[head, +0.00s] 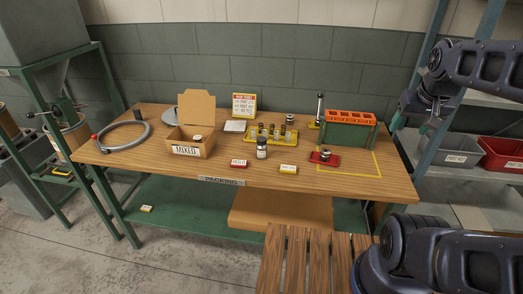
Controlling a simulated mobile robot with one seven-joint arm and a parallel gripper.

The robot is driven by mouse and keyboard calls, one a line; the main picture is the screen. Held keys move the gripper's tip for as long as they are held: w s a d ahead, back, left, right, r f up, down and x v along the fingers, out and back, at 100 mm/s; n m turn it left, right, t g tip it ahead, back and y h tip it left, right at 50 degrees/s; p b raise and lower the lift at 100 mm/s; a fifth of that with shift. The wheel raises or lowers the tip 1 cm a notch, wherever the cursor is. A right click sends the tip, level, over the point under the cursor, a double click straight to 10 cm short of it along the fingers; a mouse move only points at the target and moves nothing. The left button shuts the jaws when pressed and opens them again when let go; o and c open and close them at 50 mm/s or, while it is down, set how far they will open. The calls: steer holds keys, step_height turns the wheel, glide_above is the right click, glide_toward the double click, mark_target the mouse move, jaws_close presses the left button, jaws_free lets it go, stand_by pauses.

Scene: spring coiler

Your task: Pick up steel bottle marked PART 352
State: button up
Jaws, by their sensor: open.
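A small dark grey bottle with a white label (262,148) stands upright on the wooden packing table, in front of the yellow rack. Its label is too small to read, so I cannot confirm PART 352. Several small metallic cylinders (277,134) stand in the yellow rack (253,140) behind it. My gripper (398,118) is at the upper right, by the table's right end, well apart from the bottle. It is open and looks empty, though its fingers are small and dark in the picture.
The table (210,170) also bears a MIXED box (188,150), a grey hose loop (125,123), a green and orange rack (347,134), a red tray (333,161) and small labelled blocks (288,169). Shelving with grey and red bins (502,155) stands right. A slatted wooden surface (300,262) is in front.

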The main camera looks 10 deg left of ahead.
step_height(320, 180, up, 5)
steer(key=w+a+f+m+t+y, duration=0.1)
steer(key=w+a+f+m+t, duration=0.2)
steer(key=w+a, duration=0.55)
steer(key=w+a+f+m+t+y, duration=0.1)
steer(key=w+a+f+m, duration=0.3)
steer(key=a, duration=0.7)
steer(key=w+a+f+m+t+y, duration=0.15)
steer(key=w+a+m, duration=0.25)
steer(key=w+a, duration=0.5)
steer(key=a+m+t+y, duration=0.2)
steer(key=a+m+y, duration=0.1)
steer(key=a+m, duration=0.6)
steer(key=s+a+r+m+t, duration=0.3)
steer(key=s+r+m+t, duration=0.15)
steer(key=r+m, duration=0.6)
steer(key=shift+f+m, duration=0.75)
steer(key=shift+f, duration=1.85)
glide_toward(261, 139)
steer(key=shift+w+a+f, duration=0.1)
steer(key=shift+w+f, duration=0.4)
steer(key=shift+f, duration=0.25)
steer(key=shift+w+a+f, duration=0.1)
steer(key=shift+w, duration=0.2)
steer(key=shift+r+x, duration=0.15)
steer(key=shift+x, duration=2.4)
steer(key=shift+r+x, duration=0.15)
steer(key=shift+x, duration=2.4)
steer(key=c, duration=1.2)
